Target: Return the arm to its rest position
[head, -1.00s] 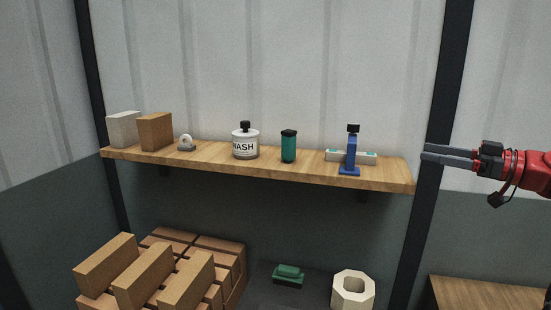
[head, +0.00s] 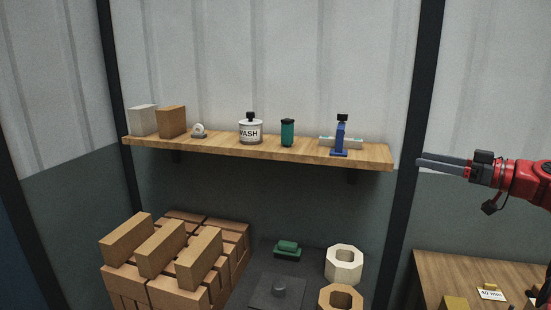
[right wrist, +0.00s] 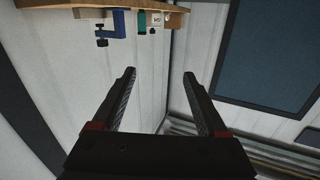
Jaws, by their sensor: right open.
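My right gripper (head: 418,163) reaches in from the right edge of the head view, with a red arm link behind dark grey fingers. It is empty and points left, a little right of the shelf's right end and in front of the dark post. In the right wrist view its two fingers (right wrist: 160,75) stand wide apart with nothing between them. My left gripper is not in the head view.
A wooden shelf (head: 375,155) holds a blue clamp (head: 340,138), a green canister (head: 287,133), a white WASH bottle (head: 250,131) and blocks. Below are stacked bricks (head: 160,248) and hollow blocks (head: 344,264). A wooden table (head: 435,268) stands lower right.

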